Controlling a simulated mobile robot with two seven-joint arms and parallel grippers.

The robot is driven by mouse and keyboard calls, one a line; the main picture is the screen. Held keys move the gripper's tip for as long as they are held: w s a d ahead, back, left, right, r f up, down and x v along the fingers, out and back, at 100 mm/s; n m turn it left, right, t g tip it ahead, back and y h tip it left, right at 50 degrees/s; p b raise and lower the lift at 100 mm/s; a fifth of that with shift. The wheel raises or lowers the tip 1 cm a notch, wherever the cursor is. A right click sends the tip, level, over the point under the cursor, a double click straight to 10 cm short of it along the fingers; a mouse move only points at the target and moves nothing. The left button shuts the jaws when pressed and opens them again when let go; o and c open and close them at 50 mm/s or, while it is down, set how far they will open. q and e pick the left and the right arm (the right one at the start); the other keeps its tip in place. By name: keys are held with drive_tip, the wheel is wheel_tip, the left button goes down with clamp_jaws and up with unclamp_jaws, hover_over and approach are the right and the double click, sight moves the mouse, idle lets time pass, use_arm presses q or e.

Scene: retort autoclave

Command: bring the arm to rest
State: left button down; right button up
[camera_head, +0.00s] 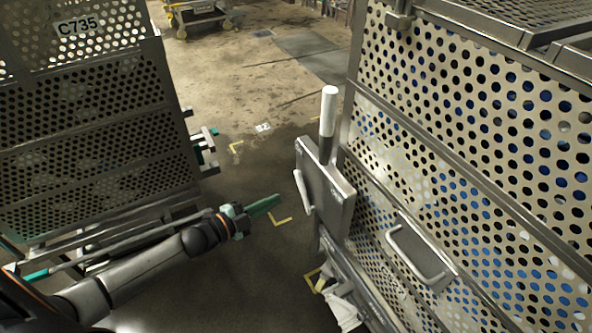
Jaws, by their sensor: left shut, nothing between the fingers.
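My left arm comes in from the lower left, and its left gripper (262,204) with green fingers is shut and empty. It hangs over the floor in the gap between two perforated metal cages. The gripper points to the right and is apart from the latch box (327,187) on the right cage. My right gripper is not in view.
The left cage (85,150) carries a plate reading C735. The right cage (470,130) has an upright white-topped lever (328,112) and a metal handle (421,254); blue shows through its holes. Floor (240,80) is open between them. A cart (200,14) stands far back.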

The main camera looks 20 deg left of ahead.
use_arm(q)
drive_tip(key=s+d+f+n+g+y, duration=0.1)
drive_tip(key=s+d+f+n+g, duration=0.1)
drive_tip(key=s+n, duration=0.3)
drive_tip(key=s+d+f+n+g+y+p, duration=0.1)
drive_tip(key=s+d+f+n, duration=0.3)
drive_tip(key=s, duration=0.5)
drive_tip(key=s+d+f+n+g+y+p, duration=0.1)
drive_tip(key=s+d+f+n+g+y, duration=0.1)
drive_tip(key=s, duration=0.5)
drive_tip(key=d+f+n+y, duration=0.1)
drive_tip(key=d+n, duration=0.1)
drive_tip(key=n, duration=0.1)
drive_tip(key=shift+d+f+n+g, duration=0.25)
drive_tip(key=shift+d+n+g, duration=0.05)
drive_tip(key=shift+d, duration=0.1)
drive_tip(key=shift+s, duration=0.1)
